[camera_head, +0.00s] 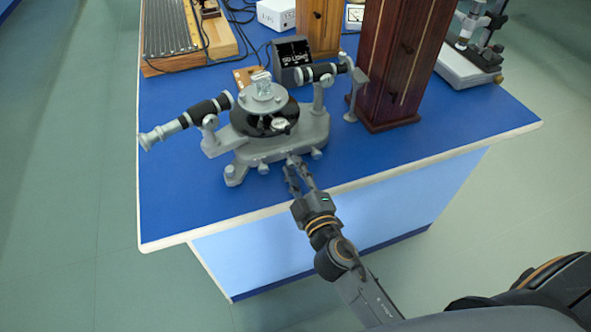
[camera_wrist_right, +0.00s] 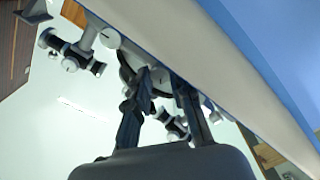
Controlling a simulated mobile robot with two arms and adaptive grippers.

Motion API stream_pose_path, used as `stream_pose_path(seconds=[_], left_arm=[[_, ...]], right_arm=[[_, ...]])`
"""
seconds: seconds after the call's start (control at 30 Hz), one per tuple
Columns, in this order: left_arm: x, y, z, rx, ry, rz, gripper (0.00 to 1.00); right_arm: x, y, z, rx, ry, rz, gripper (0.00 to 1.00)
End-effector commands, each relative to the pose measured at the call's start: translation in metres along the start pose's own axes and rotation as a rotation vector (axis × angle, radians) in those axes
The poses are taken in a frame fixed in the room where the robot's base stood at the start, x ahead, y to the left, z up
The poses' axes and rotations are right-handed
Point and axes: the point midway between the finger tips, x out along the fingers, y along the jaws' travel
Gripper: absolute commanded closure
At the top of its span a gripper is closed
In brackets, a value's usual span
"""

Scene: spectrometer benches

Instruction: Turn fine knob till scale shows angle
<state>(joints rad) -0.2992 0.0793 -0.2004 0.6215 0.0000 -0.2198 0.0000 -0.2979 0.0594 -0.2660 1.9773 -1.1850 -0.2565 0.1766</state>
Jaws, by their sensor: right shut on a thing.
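The grey spectrometer (camera_head: 290,143) stands on the blue bench, with a black round body, a small top table and two telescope-like tubes. A pale scale window (camera_head: 278,123) shows on its front; its reading is too small to make out. My right gripper (camera_head: 292,162) reaches the front of the base and is shut on a small fine knob, which its fingers mostly hide. In the right wrist view my right gripper (camera_wrist_right: 166,78) has its two fingers on either side of the knob, under the spectrometer's dark body. My left gripper is not in view.
Other small knobs (camera_head: 263,168) sit along the base front. A clear block (camera_head: 261,82) stands on the top table. A dark lamp box (camera_head: 292,58) and a tall wooden cabinet (camera_head: 400,65) stand behind. The bench front edge (camera_head: 400,173) runs below my right gripper.

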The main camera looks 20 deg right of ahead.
Motion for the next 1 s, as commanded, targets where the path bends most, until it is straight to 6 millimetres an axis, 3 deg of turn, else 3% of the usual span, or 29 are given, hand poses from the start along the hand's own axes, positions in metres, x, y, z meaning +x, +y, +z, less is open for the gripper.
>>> stream_pose_path(seconds=[0.5,1.0], left_arm=[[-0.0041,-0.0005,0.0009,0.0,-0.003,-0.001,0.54],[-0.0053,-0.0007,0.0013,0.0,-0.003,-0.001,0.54]], right_arm=[[0.0005,0.0013,-0.001,-0.414,0.001,0.002,1.0],[0.0006,0.0013,-0.0007,-0.545,0.001,0.002,1.0]])
